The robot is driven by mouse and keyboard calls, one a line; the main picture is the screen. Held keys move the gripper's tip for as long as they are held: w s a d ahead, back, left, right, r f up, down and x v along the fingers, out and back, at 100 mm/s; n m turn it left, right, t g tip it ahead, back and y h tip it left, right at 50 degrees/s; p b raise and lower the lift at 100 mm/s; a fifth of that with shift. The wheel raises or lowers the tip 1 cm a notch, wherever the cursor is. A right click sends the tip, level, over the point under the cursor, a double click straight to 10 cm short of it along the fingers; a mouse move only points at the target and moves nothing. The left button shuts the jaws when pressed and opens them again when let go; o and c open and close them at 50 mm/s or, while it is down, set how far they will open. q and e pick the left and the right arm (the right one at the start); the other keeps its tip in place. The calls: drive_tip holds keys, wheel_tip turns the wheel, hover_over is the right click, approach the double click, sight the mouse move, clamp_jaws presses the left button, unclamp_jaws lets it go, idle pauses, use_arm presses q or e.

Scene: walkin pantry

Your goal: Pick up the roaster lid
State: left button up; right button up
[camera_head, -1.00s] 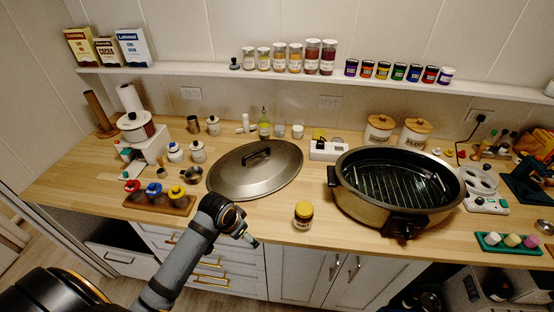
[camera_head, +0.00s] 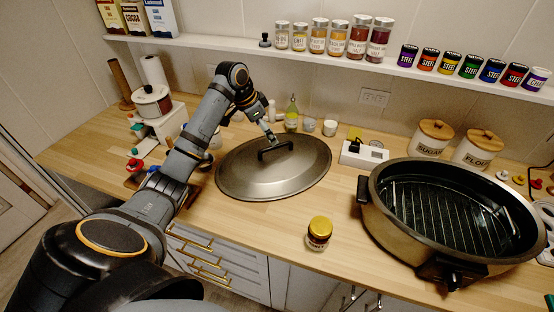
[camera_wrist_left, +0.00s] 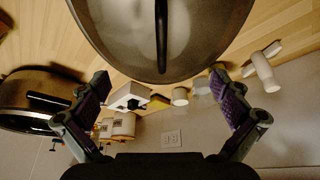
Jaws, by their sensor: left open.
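The roaster lid (camera_head: 247,178) is an oval silver dome with a black bar handle (camera_head: 275,150), lying flat on the wooden counter. My left gripper (camera_head: 270,137) reaches in from the left, just behind and above the handle, apart from it. In the left wrist view the gripper (camera_wrist_left: 165,96) has its fingers spread wide and empty, with the lid (camera_wrist_left: 120,35) and its handle (camera_wrist_left: 161,35) beyond them at the top. The roaster pan (camera_head: 385,222), with a wire rack inside, stands right of the lid. My right gripper is not in view.
A yellow-lidded jar (camera_head: 318,232) stands in front, between lid and pan. A white box (camera_head: 363,153), a green bottle (camera_head: 291,115) and small cups (camera_head: 330,127) stand behind the lid. Sugar (camera_head: 431,138) and flour canisters (camera_head: 477,150) stand behind the pan. A shelf of jars runs above.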

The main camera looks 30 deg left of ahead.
sight(276, 147)
use_arm(q)
drive_tip(key=x, duration=0.4)
drive_tip(key=shift+w, duration=0.15)
drive_tip(key=shift+w+f, duration=0.15)
drive_tip(key=shift+d+f+p, duration=0.15)
drive_tip(key=shift+f+p, duration=0.55)
drive_tip(key=shift+p, duration=0.2)
drive_tip(key=x, duration=0.3)
drive_tip(key=shift+w+f, duration=0.15)
drive_tip(key=shift+f, duration=0.2)
drive_tip(key=c, duration=0.4)
clamp_jaws()
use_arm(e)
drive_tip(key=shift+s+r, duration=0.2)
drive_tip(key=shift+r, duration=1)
use_arm(q)
drive_tip(key=shift+r, duration=0.1)
